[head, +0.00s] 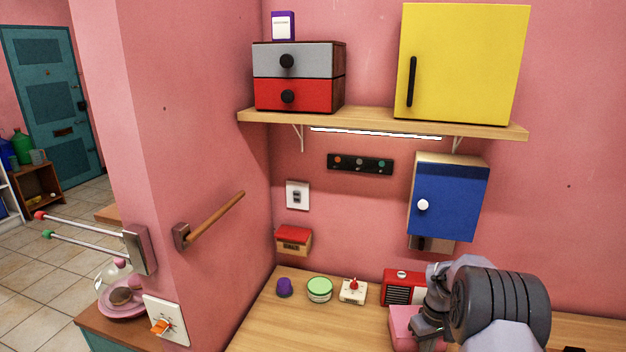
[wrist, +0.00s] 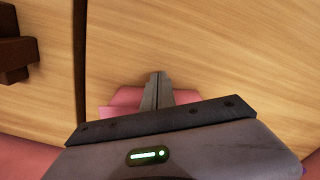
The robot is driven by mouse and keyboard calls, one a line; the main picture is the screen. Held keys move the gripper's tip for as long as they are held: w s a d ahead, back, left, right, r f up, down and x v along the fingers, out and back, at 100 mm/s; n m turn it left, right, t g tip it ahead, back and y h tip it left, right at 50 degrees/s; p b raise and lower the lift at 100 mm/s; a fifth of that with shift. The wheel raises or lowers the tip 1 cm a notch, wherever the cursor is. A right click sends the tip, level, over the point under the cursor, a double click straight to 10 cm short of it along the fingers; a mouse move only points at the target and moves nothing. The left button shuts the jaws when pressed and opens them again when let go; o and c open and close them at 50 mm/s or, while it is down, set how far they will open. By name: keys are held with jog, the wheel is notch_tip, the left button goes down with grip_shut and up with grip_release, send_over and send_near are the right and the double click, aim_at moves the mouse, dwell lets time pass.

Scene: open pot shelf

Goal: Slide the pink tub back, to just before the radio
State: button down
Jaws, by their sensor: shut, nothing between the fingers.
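The pink tub (head: 402,322) stands on the wooden counter, in front of the red radio (head: 404,285). My arm and gripper hide its right part. In the head view my gripper (head: 424,336) is low at the tub's right side; I cannot tell whether it touches. In the wrist view the shut, empty fingers (wrist: 155,88) point down over the pink tub (wrist: 120,104), of which only part shows beside them. The gap between tub and radio is hard to judge.
Left of the radio stand a white device with a red knob (head: 353,291), a green-lidded jar (head: 319,290) and a purple pot (head: 285,287). A blue cabinet (head: 450,195) hangs above. The counter's front left (head: 300,325) is clear. The wrist view shows a dark brown object (wrist: 15,50).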

jog(key=s+a+r+p, duration=0.1)
jog(key=s+r+p, duration=0.3)
jog(key=r, duration=0.4)
jog(key=shift+s+r+p, duration=0.25)
jog(key=shift+r+p, duration=0.1)
jog(key=shift+p, duration=0.15)
jog(key=s+a+r+m+t+b, duration=0.1)
jog(key=s+a+r+m+b, duration=0.1)
jog(key=s+a+r, duration=0.4)
jog(key=s+a+r+m+t+b, duration=0.1)
jog(key=a+r+t+b, duration=0.15)
jog(key=r, duration=0.65)
jog(key=s+a+r+m+t+y+b, duration=0.1)
jog(key=s+a, duration=0.4)
jog(key=s, duration=0.5)
jog(key=s+a+r+m+t+y+b, duration=0.1)
jog(key=s+a+m+b, duration=0.2)
jog(key=s, duration=0.7)
jog(key=shift+s+a+r, duration=0.15)
jog(key=shift+s+a, duration=0.2)
jog(key=shift+a, duration=0.65)
